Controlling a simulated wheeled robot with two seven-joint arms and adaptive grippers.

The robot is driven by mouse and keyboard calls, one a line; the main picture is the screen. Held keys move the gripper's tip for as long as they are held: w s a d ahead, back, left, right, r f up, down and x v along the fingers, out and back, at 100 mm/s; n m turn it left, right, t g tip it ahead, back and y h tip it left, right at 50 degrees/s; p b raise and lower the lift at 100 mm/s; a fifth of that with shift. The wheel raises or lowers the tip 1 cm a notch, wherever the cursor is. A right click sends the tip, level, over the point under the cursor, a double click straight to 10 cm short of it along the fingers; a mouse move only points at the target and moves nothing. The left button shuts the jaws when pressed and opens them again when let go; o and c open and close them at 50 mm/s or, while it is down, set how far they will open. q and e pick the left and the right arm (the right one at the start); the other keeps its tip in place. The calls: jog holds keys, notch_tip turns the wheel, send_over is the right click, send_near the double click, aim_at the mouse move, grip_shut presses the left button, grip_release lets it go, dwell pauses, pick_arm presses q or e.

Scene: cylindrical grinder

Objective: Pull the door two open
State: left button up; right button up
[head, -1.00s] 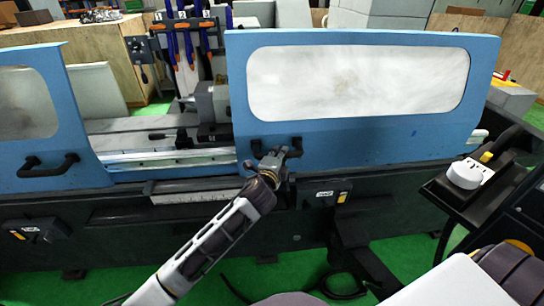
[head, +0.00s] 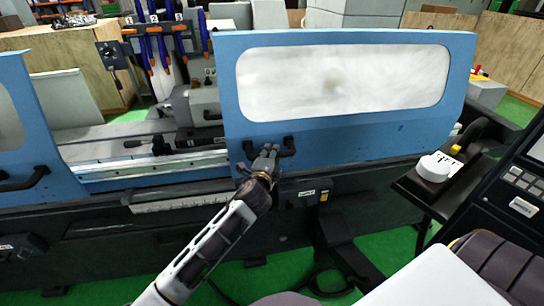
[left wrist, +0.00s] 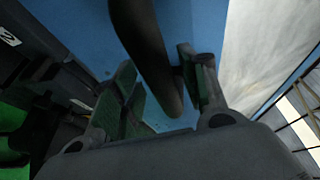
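Two blue sliding doors front the grinder. The right door (head: 355,135) has a large cloudy window and a black bar handle (head: 289,145) at its lower left. The left door (head: 43,125) is partly cut off. A wide gap between them shows the machine inside. My left gripper (head: 267,156) is at the right door's handle. My right gripper is not in view.
A control panel (head: 525,190) and a black shelf with a white round-topped object (head: 436,167) stand at the right. The machine's dark base (head: 110,255) runs below the doors. Green floor (head: 375,245) shows in front.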

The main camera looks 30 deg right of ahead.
pick_arm(q)
jog(key=v, duration=1.2)
dwell(0.9)
dwell(0.5)
